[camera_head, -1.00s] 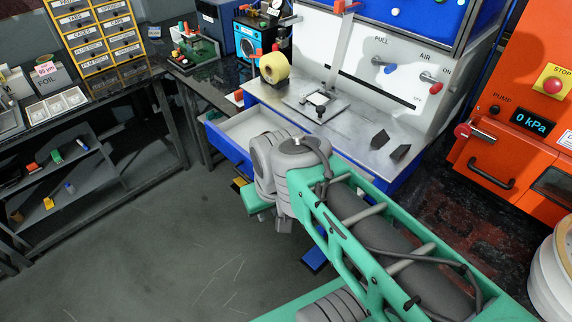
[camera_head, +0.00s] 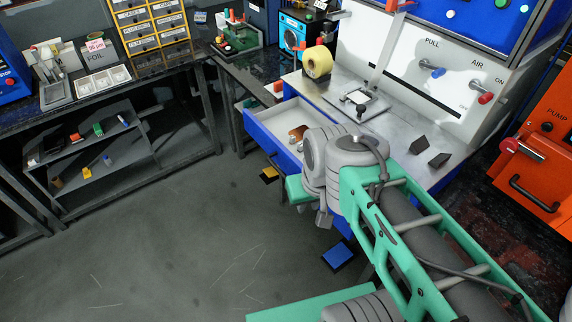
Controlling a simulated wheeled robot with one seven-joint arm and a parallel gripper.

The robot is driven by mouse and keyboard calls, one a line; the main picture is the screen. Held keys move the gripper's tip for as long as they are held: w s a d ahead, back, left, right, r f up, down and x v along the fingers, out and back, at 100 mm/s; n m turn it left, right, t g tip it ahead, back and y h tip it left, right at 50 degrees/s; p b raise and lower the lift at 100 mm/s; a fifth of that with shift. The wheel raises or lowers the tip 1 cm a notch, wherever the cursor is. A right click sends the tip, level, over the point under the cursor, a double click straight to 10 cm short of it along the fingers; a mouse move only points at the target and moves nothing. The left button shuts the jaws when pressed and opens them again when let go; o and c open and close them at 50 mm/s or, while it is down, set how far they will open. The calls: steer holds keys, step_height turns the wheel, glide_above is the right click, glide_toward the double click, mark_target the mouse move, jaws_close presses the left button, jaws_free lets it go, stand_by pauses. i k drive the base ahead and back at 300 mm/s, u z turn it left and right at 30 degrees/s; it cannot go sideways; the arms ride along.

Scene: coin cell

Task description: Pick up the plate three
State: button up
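I cannot tell which object is plate three; no label for it is readable. A copper-coloured object (camera_head: 299,132) shows in the open blue drawer (camera_head: 262,138), partly covered by my arm. A small square metal plate with a white-and-dark piece (camera_head: 357,104) lies on the steel worktop. My green and grey arm reaches from the lower right to in front of the drawer. A grey part at its end (camera_head: 325,217) hangs low over the floor and may be my gripper. Its fingers cannot be made out, and nothing held is visible.
A white tray (camera_head: 103,80) stands on the left bench beside the foil box. An orange cabinet (camera_head: 540,150) is at right. The grey floor at left is clear.

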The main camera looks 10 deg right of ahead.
mark_target(359, 97)
steer(key=u, duration=1)
steer(key=k, duration=1.3)
steer(key=u, duration=0.75)
steer(key=i, duration=1.45)
steer(key=z, duration=0.7)
steer(key=i, duration=1.9)
steer(key=z, duration=1.65)
steer(key=i, duration=0.95)
steer(key=z, duration=1.35)
steer(key=i, duration=0.25)
steer(key=z, duration=0.2)
